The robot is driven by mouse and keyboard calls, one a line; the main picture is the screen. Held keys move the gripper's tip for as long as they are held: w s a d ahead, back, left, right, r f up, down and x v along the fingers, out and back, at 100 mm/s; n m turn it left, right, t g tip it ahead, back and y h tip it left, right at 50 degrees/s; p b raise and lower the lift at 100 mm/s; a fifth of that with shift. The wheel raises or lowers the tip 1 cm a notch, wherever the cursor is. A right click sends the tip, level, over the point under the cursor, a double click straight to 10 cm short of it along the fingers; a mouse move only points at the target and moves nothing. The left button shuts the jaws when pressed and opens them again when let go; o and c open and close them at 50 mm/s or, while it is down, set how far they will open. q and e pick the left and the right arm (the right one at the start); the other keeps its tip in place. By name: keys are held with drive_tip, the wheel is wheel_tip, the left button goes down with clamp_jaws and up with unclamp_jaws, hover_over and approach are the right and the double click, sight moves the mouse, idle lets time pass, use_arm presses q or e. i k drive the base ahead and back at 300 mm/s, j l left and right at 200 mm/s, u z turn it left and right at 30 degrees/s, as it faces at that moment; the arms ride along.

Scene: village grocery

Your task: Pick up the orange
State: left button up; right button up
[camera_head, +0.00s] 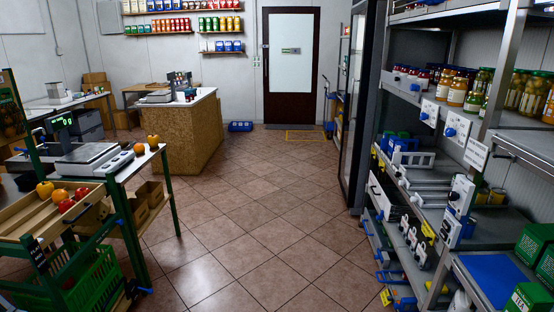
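Neither of my grippers shows in the head view. Two round orange-coloured fruits, a left one (45,189) and a right one (60,196), lie in a slanted wooden tray (88,216) at the left. Two red fruits (82,193) lie beside them. Two more orange-yellow fruits, a nearer one (139,149) and a farther one (153,140), sit on the stand's top behind the tray. They are too small to tell which are oranges.
A green crate (88,282) is below the tray. A scale (88,158) stands on the left counter. A wooden-fronted counter (180,135) is farther back. Metal shelves with jars (459,90) line the right side. The tiled floor (270,220) between is clear, leading to a door (290,65).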

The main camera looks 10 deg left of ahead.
sight(140, 148)
drive_tip(key=i+u, duration=0.1)
drive_tip(key=i, duration=0.85)
drive_tip(key=i+l+u, duration=0.1)
drive_tip(key=i, duration=0.8)
